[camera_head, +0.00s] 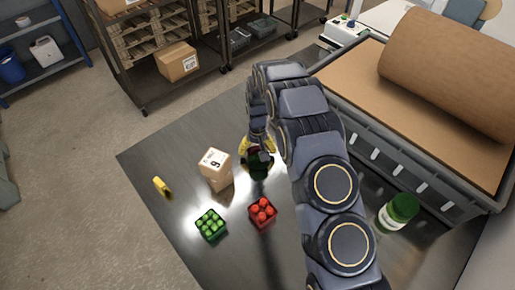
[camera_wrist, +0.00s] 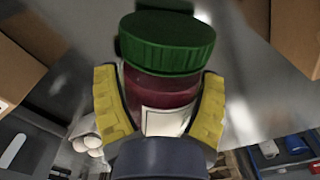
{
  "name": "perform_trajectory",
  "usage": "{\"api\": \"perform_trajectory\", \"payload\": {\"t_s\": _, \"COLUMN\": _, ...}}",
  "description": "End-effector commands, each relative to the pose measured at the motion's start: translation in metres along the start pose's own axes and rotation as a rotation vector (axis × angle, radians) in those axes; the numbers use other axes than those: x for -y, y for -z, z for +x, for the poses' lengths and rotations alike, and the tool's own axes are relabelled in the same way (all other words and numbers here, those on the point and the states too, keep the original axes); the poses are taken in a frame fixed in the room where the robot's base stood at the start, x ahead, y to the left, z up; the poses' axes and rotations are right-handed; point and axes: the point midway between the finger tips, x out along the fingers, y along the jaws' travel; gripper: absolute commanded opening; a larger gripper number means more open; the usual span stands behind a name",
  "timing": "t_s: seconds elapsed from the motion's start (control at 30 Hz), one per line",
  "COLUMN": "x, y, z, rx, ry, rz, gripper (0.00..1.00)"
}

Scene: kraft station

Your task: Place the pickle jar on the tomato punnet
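In the wrist view a jar with a green lid, dark red body and white label (camera_wrist: 165,112) sits between the two yellow fingers of my gripper (camera_wrist: 160,105), which press on its sides. In the head view my gripper (camera_head: 257,146) holds this dark jar (camera_head: 258,168) just behind the tomato punnet; the arm partly hides it. The tomato punnet (camera_head: 262,213), with several red tomatoes, stands on the dark table.
A green punnet (camera_head: 210,225) stands left of the tomato punnet. A cardboard box (camera_head: 216,170) stands behind them, and a small yellow object (camera_head: 162,187) lies at the left. A large paper roll (camera_head: 450,70) rests on the back-right station. The front-left table is clear.

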Motion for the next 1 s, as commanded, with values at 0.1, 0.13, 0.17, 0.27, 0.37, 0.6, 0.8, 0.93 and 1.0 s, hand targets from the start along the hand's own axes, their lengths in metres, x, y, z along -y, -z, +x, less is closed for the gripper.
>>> {"api": "perform_trajectory", "payload": {"t_s": 0.1, "x": 0.0, "y": 0.0, "z": 0.0, "rx": 0.0, "ry": 0.0, "rz": 0.0, "gripper": 0.38}}
{"api": "perform_trajectory", "payload": {"t_s": 0.13, "x": 0.0, "y": 0.0, "z": 0.0, "rx": 0.0, "ry": 0.0, "rz": 0.0, "gripper": 0.38}}
{"api": "perform_trajectory", "payload": {"t_s": 0.17, "x": 0.0, "y": 0.0, "z": 0.0, "rx": 0.0, "ry": 0.0, "rz": 0.0, "gripper": 0.38}}
{"api": "perform_trajectory", "payload": {"t_s": 0.27, "x": 0.0, "y": 0.0, "z": -0.001, "rx": -0.001, "ry": 0.0, "rz": 0.0, "gripper": 0.38}}
{"api": "perform_trajectory", "payload": {"t_s": 0.37, "x": 0.0, "y": 0.001, "z": -0.001, "rx": -0.001, "ry": 0.001, "rz": 0.0, "gripper": 0.38}}
{"api": "perform_trajectory", "payload": {"t_s": 0.6, "x": 0.0, "y": 0.001, "z": -0.008, "rx": -0.003, "ry": 0.001, "rz": 0.0, "gripper": 0.38}}
{"api": "perform_trajectory", "payload": {"t_s": 0.8, "x": 0.0, "y": -0.001, "z": -0.037, "rx": -0.003, "ry": 0.0, "rz": 0.0, "gripper": 0.38}}
{"api": "perform_trajectory", "payload": {"t_s": 0.93, "x": -0.003, "y": -0.02, "z": -0.058, "rx": -0.003, "ry": 0.0, "rz": 0.0, "gripper": 0.38}}
{"api": "perform_trajectory", "payload": {"t_s": 1.0, "x": -0.004, "y": -0.031, "z": -0.072, "rx": -0.005, "ry": 0.0, "rz": -0.001, "gripper": 0.38}}
